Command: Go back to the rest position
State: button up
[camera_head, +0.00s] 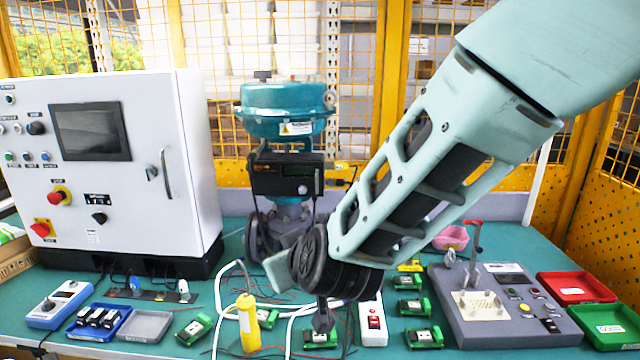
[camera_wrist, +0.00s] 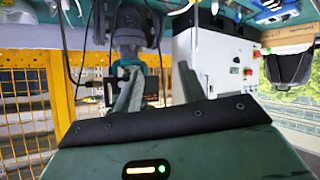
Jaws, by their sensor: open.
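My gripper shows in the wrist view (camera_wrist: 158,90) with its two grey-green fingers apart and nothing between them. In the head view my pale green arm comes in from the upper right and ends in a dark round wrist joint in front of the valve; the fingers are mostly hidden there. The teal valve actuator (camera_head: 285,108) with its black positioner box (camera_head: 286,175) stands behind and to the left of my arm's end. The valve also shows upside down in the wrist view (camera_wrist: 127,30). The valve's lower body is partly hidden by my wrist.
A white control cabinet (camera_head: 130,215) stands at left. The green table holds a yellow tool (camera_head: 248,323), a blue tray (camera_head: 100,321), several green terminal pieces (camera_head: 424,337), a grey test panel (camera_head: 505,330) and a red tray (camera_head: 575,287). White cables lie below my wrist. Yellow mesh fencing stands behind.

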jog(key=s+d+f+g+h, duration=0.1)
jog(key=s+d+g, duration=0.4)
jog(key=s+d, duration=0.5)
jog(key=s+d+g+h, duration=0.3)
jog(key=s+d+g, duration=0.2)
jog(key=s+d, duration=0.5)
jog(key=s, duration=0.6)
jog(key=shift+s+f+g+h, duration=0.15)
jog(key=shift+f+g+h, duration=0.15)
jog(key=shift+f, duration=0.05)
